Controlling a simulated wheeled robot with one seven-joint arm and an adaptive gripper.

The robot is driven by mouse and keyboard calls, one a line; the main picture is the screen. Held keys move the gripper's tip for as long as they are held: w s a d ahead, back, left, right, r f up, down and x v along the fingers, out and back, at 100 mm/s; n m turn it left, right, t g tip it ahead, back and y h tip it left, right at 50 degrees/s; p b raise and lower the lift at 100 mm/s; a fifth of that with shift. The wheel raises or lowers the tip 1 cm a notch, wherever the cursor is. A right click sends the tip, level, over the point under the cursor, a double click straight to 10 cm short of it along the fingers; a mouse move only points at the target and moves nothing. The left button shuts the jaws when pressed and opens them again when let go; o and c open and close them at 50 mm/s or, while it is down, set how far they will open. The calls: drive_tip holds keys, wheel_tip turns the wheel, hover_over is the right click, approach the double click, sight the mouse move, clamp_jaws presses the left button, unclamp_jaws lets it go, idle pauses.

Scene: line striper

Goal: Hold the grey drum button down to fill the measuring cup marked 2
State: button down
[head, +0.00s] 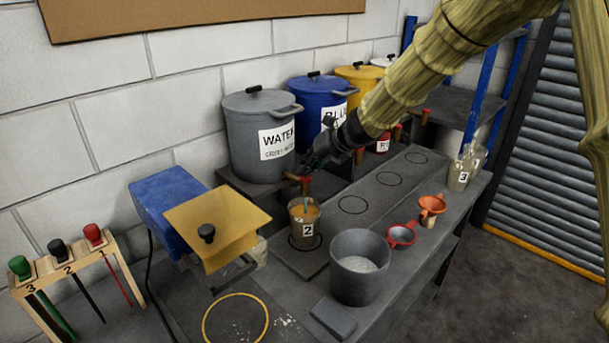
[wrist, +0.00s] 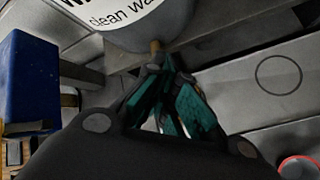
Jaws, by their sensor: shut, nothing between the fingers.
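The grey drum (head: 262,108), labelled WATER, stands on a raised shelf by the wall; its lower part shows in the wrist view (wrist: 165,22). Its reddish-brown tap (head: 304,181) sticks out at the bottom front. The button itself is hard to make out behind my gripper. The measuring cup marked 2 (head: 299,232) stands upright under this tap, inside a drawn circle, with brownish contents. A thin bluish streak shows between tap and cup. My gripper (head: 308,165) is shut and empty, just above the tap; its fingertips (wrist: 163,68) are close to the tap, contact unclear.
A blue drum (head: 312,104) and a yellow drum stand further right. A grey bucket (head: 360,268), a red funnel (head: 401,236), an orange funnel and cup 3 (head: 460,172) are on the bench. A blue machine with a yellow plate (head: 215,222) is left.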

idle(0.3)
drive_tip(key=shift+r+p, duration=0.6)
drive_tip(key=shift+r, duration=0.25)
drive_tip(key=shift+w, duration=0.1)
drive_tip(key=shift+r+p, duration=1.85)
drive_tip(key=shift+r, duration=0.65)
